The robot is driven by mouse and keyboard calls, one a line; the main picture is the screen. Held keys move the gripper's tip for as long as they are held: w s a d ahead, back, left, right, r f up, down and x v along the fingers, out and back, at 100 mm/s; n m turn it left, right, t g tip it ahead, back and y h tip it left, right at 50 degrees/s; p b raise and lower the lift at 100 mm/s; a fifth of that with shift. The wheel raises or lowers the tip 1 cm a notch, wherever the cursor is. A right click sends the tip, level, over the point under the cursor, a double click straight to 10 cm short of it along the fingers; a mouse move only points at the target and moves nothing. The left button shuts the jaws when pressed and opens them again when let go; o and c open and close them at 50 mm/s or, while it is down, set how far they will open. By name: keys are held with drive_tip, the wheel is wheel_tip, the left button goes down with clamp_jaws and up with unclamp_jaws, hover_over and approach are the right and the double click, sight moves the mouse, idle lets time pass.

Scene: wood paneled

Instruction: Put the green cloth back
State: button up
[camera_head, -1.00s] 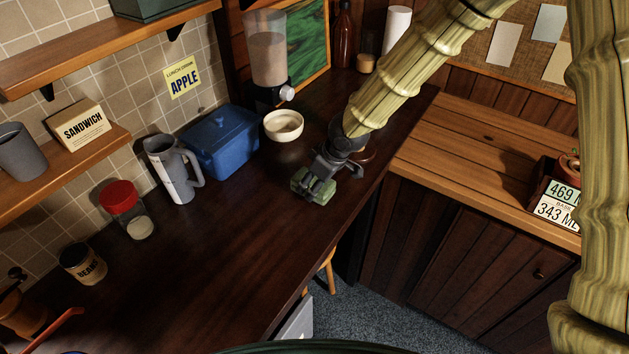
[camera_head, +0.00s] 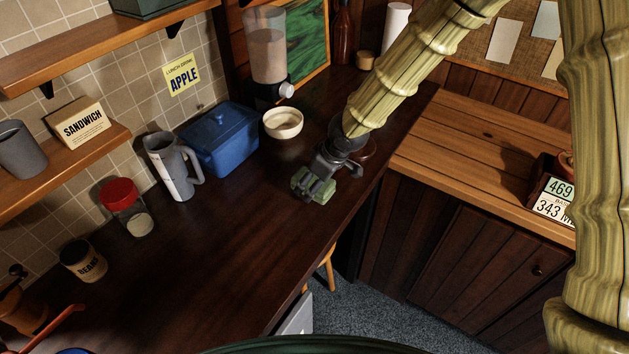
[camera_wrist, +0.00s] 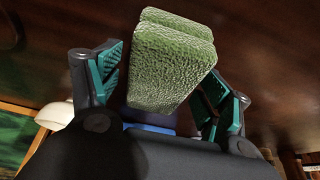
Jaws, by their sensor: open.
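The green cloth (camera_head: 322,192) is a folded, textured block at my gripper's end over the dark counter. In the wrist view the green cloth (camera_wrist: 172,62) fills the middle, between the two fingers. My gripper (camera_head: 326,180) points down toward the counter. In the wrist view my gripper (camera_wrist: 178,75) has its fingers spread to either side of the cloth, with a gap visible on the left side. I cannot tell whether the right finger touches the cloth, or whether the cloth rests fully on the counter.
A white bowl (camera_head: 283,123), a blue lidded box (camera_head: 222,142) and a grey pitcher (camera_head: 170,167) stand behind and left of my gripper. A red-lidded jar (camera_head: 124,205) and a beans can (camera_head: 83,262) stand further left. The counter's (camera_head: 215,262) front middle is clear.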

drive_tip(key=b+v, duration=0.1)
drive_tip(key=v, duration=1.1)
drive_tip(key=shift+b, duration=0.4)
drive_tip(key=shift+r, duration=0.1)
